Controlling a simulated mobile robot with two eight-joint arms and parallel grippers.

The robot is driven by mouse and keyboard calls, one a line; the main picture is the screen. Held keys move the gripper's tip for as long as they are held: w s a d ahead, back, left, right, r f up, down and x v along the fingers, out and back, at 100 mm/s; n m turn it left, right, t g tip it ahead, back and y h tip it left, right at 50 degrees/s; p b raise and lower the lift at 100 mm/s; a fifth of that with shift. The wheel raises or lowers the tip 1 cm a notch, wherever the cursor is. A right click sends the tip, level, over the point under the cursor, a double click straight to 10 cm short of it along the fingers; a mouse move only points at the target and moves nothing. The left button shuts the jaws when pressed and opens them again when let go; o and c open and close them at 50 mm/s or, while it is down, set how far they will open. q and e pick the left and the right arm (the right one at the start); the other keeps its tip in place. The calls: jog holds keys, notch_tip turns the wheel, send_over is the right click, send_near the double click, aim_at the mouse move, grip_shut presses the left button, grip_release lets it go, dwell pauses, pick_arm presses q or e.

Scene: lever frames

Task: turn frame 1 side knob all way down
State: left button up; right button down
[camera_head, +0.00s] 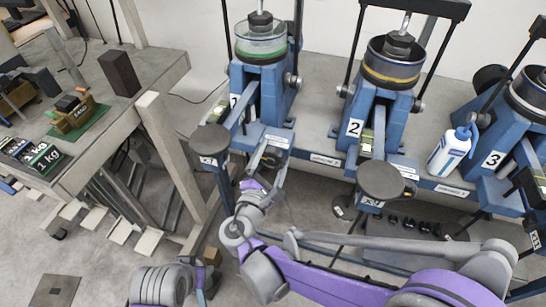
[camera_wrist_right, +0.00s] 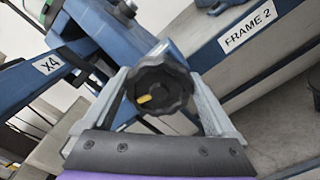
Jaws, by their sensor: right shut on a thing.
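Frame 1 (camera_head: 238,78) is the blue lever frame at the left of the row in the head view, with a "1" plate on its side. My right gripper (camera_head: 271,160) reaches up to its front foot. In the right wrist view a black lobed side knob (camera_wrist_right: 165,78) with a yellow mark sits between the fingers of my right gripper (camera_wrist_right: 160,96), one finger on each side. The yellow mark points left and slightly down in that view. The knob cannot be made out in the head view.
Frame 2 (camera_head: 377,112) and frame 3 (camera_head: 487,146) stand to the right on the grey bench. A white and blue bottle (camera_head: 450,150) stands between them. A round grey pad (camera_head: 210,139) is left of my right gripper. A workbench (camera_head: 150,75) with weights is at left.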

grip_release()
jog(key=shift+s+a+f+n, duration=0.15)
jog(key=shift+f+n, duration=0.1)
jog(key=shift+n, duration=0.15)
jog(key=shift+s+a+f, duration=0.1)
jog(key=shift+s+a, duration=0.2)
jog(key=shift+s, duration=0.2)
jog(key=v, duration=0.3)
jog(key=shift+s+a+r, duration=0.2)
jog(key=shift+s+a, duration=0.05)
jog(key=shift+s, duration=0.55)
jog(key=shift+s, duration=0.1)
